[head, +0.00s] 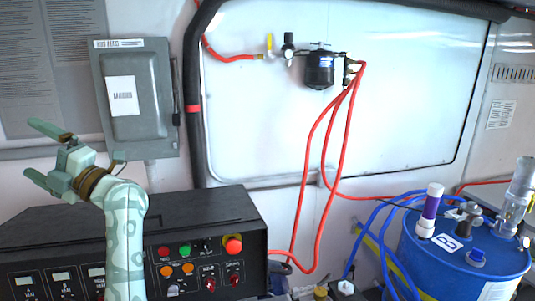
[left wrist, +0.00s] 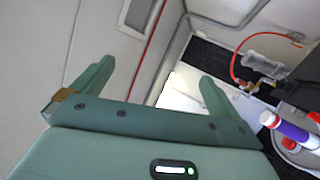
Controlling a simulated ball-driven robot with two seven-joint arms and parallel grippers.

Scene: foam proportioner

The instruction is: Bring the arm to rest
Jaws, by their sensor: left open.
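My left gripper (head: 38,155) is at the left of the head view, raised above the black control console and pointing left. Its two green fingers are spread apart with nothing between them. In the left wrist view, the open fingers (left wrist: 155,85) show against a pale wall, again with nothing between them. My left forearm crosses in front of the left part of the console. My right gripper does not show in either view.
The black console (head: 205,210) has a red emergency button (head: 233,244). A grey electrical box (head: 150,95) hangs just right of the gripper. A black filter (head: 319,68) with red hoses hangs on the wall panel. A blue drum (head: 440,270) stands at lower right.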

